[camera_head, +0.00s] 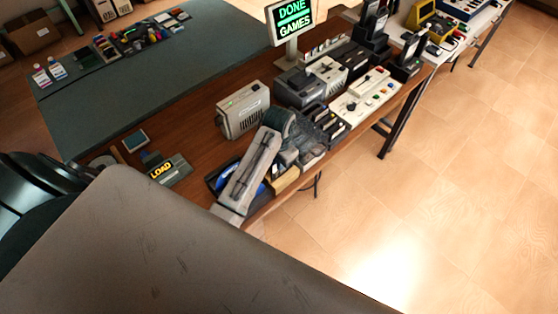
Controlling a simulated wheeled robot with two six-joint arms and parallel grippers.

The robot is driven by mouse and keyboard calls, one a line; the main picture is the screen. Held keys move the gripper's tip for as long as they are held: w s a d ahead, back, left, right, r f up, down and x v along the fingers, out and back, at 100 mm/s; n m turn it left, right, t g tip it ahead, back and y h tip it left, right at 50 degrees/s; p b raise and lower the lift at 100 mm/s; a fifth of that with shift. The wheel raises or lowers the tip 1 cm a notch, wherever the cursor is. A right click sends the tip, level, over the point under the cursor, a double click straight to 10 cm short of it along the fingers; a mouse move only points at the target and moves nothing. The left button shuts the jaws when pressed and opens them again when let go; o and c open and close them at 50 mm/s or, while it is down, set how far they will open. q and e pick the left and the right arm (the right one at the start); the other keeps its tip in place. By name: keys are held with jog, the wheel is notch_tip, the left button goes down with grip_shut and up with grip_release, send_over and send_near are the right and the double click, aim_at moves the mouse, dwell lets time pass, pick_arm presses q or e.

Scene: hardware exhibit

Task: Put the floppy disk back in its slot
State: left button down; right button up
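My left gripper (285,148) is over the front edge of the wooden table, above a cluster of dark parts. Its grey body shows, but its fingers blend with those parts, so I cannot tell whether it is open or holding anything. A small flat teal square (136,141) lies on the table at left; I cannot tell whether it is the floppy disk. A small blue piece (151,159) stands at the back of a dark unit marked LOAD (169,170). A beige box-shaped device (243,110) stands behind my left gripper. No slot can be clearly made out. My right gripper is not in view.
A lit DONE GAMES sign (292,22) stands at the back. Grey consoles (300,87) and a white panel with coloured buttons (365,96) crowd the table's right part. A dark green mat (150,85) has much free room. Tiled floor (450,180) lies to the right.

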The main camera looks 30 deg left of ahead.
aim_at(279, 175)
pick_arm(q)
jog(key=shift+f+b, duration=0.45)
jog(key=shift+f, duration=1.35)
jog(key=c, duration=1.6)
grip_release()
jog(key=shift+r+p, duration=0.75)
jog(key=shift+r, duration=3.3)
jog(key=shift+f, duration=0.1)
